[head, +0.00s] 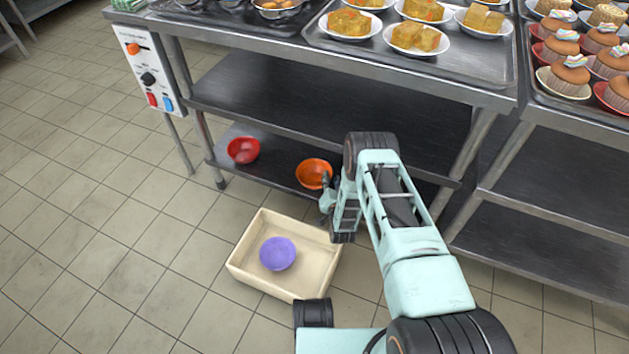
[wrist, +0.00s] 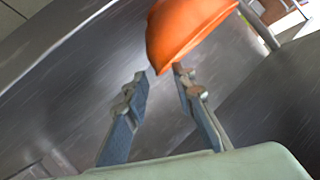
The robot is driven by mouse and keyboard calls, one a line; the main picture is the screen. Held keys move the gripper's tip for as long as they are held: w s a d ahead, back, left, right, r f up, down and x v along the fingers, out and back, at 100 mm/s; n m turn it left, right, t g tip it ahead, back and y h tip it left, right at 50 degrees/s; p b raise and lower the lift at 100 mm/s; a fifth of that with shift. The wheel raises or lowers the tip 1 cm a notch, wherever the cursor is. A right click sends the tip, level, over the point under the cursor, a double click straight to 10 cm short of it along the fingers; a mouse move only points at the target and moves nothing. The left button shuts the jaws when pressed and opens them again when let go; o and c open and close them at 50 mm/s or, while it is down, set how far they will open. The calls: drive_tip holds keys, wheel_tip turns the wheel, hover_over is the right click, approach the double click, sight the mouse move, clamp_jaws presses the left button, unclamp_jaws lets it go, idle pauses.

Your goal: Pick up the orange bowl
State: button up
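The orange bowl (head: 314,173) sits on the lower shelf of the steel table, right of a red bowl. My gripper (head: 327,192) is at the bowl's right side, partly hidden by my arm. In the wrist view the orange bowl (wrist: 190,28) is at the top, just beyond the fingertips. The two fingers of my gripper (wrist: 160,80) stand apart, with bare shelf showing between them. The bowl's lower edge is near the gap. The right fingertip overlaps the bowl; I cannot tell whether it touches.
The red bowl (head: 243,150) is on the same lower shelf (head: 275,172). A middle shelf (head: 330,110) lies above. A cream crate (head: 250,280) holding a purple bowl (head: 278,253) stands on the floor in front. A table leg (head: 470,145) stands to the right. The floor at left is clear.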

sight(331, 175)
drive_tip(key=b+x, duration=0.1)
drive_tip(key=x, duration=0.2)
drive_tip(key=shift+w+f, duration=0.15)
drive_tip(key=shift+w, duration=0.05)
clamp_jaws()
